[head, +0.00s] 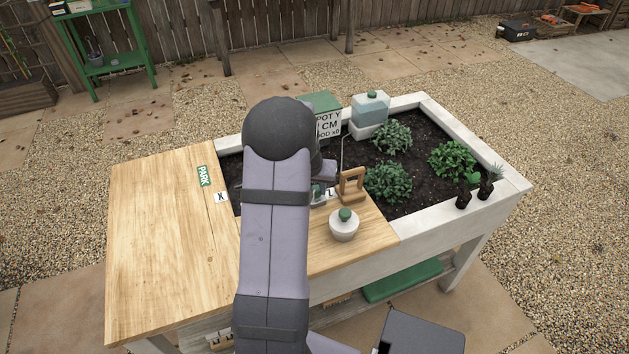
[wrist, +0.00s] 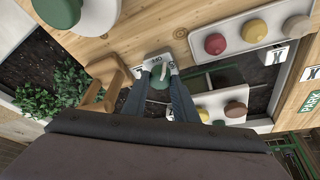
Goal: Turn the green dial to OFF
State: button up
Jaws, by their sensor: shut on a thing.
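In the wrist view the green dial (wrist: 158,80) sits on a small white plate with dark lettering that seems to read OFF at its far edge. My gripper (wrist: 159,76) has one finger on each side of the dial and is shut on it. The fingers cover the dial's sides, and I cannot tell which way its pointer faces. In the head view my own arm hides most of the gripper and the dial.
A wooden handled block (head: 351,185) stands close beside the dial. A white jar with a green knob (head: 344,226) is nearer the bench edge. White panels with red (wrist: 215,44), yellow (wrist: 253,31) and brown knobs lie nearby.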

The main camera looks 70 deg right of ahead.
jog(key=shift+s+n+t+p, duration=0.15)
jog(key=shift+n+t+p, duration=0.25)
jog(key=shift+n, duration=0.5)
jog(key=shift+f+n+t+y+b, duration=0.25)
jog(key=shift+n+t+y+b, duration=0.05)
jog(key=shift+n+b, duration=0.6)
jog(key=n+b, duration=0.2)
jog(key=b, duration=0.2)
jog(key=shift+s+d+f+n+t, duration=0.1)
jog(key=shift+n+t, duration=0.2)
jog(key=shift+t, duration=0.1)
jog(key=n+y+b, duration=0.1)
jog(key=n+b, duration=0.1)
jog(key=b, duration=0.1)
jog(key=shift+r+t, duration=0.2)
jog(key=shift+t, duration=0.2)
jog(key=shift+r, duration=0.1)
jog(key=o, duration=0.8)
